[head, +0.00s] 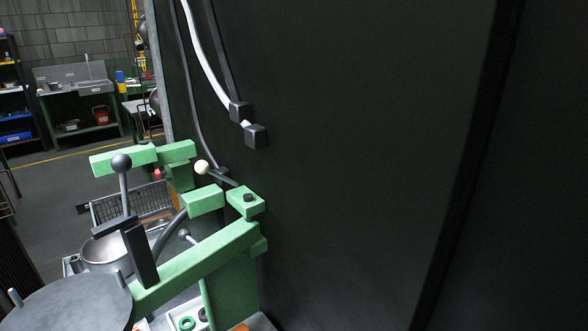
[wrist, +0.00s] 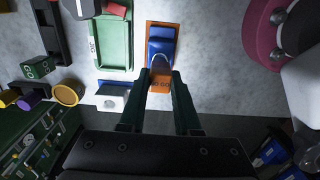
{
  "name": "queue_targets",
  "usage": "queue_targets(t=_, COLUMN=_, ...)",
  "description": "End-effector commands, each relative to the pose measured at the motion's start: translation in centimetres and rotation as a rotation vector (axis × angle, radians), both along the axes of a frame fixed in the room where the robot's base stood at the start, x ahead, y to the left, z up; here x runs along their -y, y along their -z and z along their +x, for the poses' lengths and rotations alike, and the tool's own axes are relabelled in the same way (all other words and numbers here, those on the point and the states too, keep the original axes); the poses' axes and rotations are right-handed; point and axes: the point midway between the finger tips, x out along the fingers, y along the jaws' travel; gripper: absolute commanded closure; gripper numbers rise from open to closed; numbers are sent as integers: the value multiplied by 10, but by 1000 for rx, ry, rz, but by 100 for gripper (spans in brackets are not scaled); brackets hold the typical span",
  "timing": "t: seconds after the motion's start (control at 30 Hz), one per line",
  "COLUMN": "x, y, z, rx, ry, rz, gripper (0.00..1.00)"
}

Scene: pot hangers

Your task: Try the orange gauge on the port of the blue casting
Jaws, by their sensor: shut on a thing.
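In the wrist view the two dark green fingers of my gripper (wrist: 163,76) are closed on the orange gauge (wrist: 160,85), which carries dark lettering that seems to read "NO GO". The blue casting (wrist: 161,33) lies just beyond the fingertips on an orange-edged base (wrist: 150,27). The gauge's far end is close to the casting's near side. I cannot tell whether it touches or enters the port, which is not clearly visible. In the head view neither the casting nor the gauge can be made out for certain.
In the wrist view a green tray (wrist: 126,45) and a white block (wrist: 113,98) lie left of the casting. A yellow round piece (wrist: 68,94) is further left. A maroon rounded thing (wrist: 263,30) stands right. The head view shows a large dark panel (head: 370,150).

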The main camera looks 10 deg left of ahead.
Motion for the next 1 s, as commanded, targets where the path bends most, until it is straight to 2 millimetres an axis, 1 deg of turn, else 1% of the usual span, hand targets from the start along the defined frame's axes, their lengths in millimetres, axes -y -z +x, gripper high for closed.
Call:
queue_targets(t=0.37, x=0, y=0, z=0, rx=0, ry=0, rz=0, gripper=100)
queue_targets(t=1.0, x=0, y=10, z=0, rx=0, ry=0, rz=0, gripper=100)
